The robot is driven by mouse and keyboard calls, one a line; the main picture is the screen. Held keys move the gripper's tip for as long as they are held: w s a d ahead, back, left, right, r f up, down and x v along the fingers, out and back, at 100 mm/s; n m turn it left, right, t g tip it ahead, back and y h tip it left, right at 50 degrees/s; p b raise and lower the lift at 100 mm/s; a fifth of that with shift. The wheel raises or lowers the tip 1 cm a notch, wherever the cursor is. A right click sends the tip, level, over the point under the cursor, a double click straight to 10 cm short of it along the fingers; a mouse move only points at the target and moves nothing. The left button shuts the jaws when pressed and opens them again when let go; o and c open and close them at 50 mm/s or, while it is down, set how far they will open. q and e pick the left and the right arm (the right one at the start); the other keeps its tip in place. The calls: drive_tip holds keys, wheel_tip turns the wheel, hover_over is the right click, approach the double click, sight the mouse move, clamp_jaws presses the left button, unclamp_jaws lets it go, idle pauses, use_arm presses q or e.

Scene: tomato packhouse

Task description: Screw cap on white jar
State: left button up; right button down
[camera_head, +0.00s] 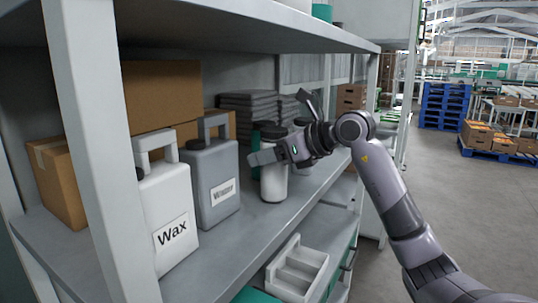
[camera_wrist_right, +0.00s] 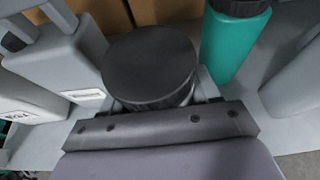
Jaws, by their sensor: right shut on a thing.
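The white jar (camera_head: 274,185) stands upright on the grey shelf, its upper part hidden behind my right gripper. A black cap (camera_head: 273,132) shows just above the gripper, in line with the jar. In the right wrist view the round black cap (camera_wrist_right: 150,65), with a ribbed side, fills the space in front of the gripper's palm. My right gripper (camera_head: 266,156) reaches in from the right and is shut at the cap's level, apparently around its side. The fingertips are mostly hidden, and I cannot see the seam between cap and jar. My left gripper is not in view.
A teal bottle (camera_wrist_right: 235,45) stands close behind the jar. Grey (camera_head: 212,185) and white (camera_head: 168,215) jugs stand to its left, cardboard boxes (camera_head: 160,95) behind them. A shelf post (camera_head: 95,150) rises at the left. A white tray (camera_head: 297,270) lies lower down.

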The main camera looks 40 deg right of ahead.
drive_tip(key=shift+f, duration=0.2)
drive_tip(key=shift+f, duration=0.1)
drive_tip(key=shift+f+b, duration=0.2)
drive_tip(key=shift+b, duration=0.1)
drive_tip(key=shift+c, duration=1.3)
unclamp_jaws()
drive_tip(key=shift+r, duration=0.1)
drive_tip(key=shift+r, duration=0.1)
drive_tip(key=shift+r+p, duration=0.25)
drive_tip(key=shift+p, duration=0.2)
drive_tip(key=b+v, duration=0.4)
drive_tip(key=v, duration=0.8)
drive_tip(key=shift+f, duration=0.25)
